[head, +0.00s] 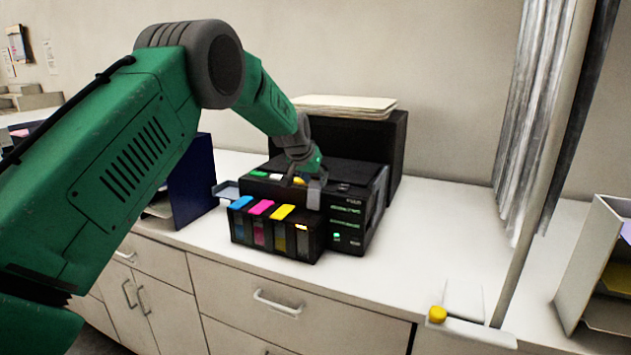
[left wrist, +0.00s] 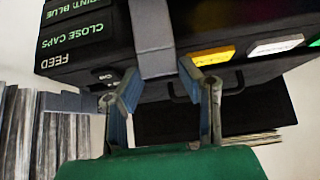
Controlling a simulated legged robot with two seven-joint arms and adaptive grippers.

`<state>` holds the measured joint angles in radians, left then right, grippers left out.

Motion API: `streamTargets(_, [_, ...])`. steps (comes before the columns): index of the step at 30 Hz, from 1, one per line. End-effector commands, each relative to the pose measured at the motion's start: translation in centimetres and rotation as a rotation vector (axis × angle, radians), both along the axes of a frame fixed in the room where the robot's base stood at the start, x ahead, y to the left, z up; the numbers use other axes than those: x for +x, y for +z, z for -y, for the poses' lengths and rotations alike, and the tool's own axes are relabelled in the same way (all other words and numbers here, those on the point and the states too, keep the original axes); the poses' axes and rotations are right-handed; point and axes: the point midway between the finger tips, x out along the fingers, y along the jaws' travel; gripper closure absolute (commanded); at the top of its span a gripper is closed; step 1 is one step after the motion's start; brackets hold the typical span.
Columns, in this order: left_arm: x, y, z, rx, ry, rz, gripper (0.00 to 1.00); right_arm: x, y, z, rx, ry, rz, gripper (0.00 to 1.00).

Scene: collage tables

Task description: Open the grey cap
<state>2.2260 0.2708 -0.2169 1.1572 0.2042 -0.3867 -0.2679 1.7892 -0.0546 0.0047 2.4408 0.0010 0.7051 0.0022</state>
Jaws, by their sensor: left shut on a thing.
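The grey cap (head: 314,194) is a flat grey piece at the front top edge of the black printer (head: 345,178), above the rightmost ink tank. In the left wrist view the cap (left wrist: 152,40) shows as a grey strip between the two fingers. My left gripper (head: 303,176) reaches down over the printer top from the left. In the left wrist view its fingertips (left wrist: 158,72) are on either side of the cap's end, shut on it. How far the cap is tilted is hard to tell. My right gripper is not in view.
Ink tanks with blue (head: 241,203), pink (head: 261,207) and yellow (head: 282,212) caps stand at the printer's front. Papers (head: 345,105) lie on a black box behind. A dark blue holder (head: 192,182) stands left.

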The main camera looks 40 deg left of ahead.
Motion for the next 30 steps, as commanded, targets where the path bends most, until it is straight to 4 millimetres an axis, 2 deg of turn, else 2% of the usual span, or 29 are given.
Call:
streamTargets(1, [0.3, 0.7, -0.2, 0.005, 0.001, 0.015, 1.0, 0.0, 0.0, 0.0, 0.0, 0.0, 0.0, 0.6])
streamTargets(5, [0.3, 0.7, -0.2, 0.006, 0.001, 0.016, 1.0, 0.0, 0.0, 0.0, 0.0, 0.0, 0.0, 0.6])
streamTargets(6, [0.3, 0.7, -0.2, 0.006, 0.001, 0.016, 0.65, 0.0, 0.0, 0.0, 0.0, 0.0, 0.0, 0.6])
streamTargets(8, [0.3, 0.7, -0.2, 0.005, 0.001, 0.016, 0.47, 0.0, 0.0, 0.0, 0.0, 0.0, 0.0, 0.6])
streamTargets(19, [0.0, 0.6, -0.1, 0.002, 0.0, 0.008, 0.47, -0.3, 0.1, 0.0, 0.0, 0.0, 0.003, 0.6])
streamTargets(23, [-1.0, 2.0, 0.2, 0.003, -0.001, 0.009, 0.47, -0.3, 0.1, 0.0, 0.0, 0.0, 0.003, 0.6])
streamTargets(30, [-4.1, 6.0, 0.9, 0.002, 0.0, 0.01, 0.47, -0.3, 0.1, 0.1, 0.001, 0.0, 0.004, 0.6])
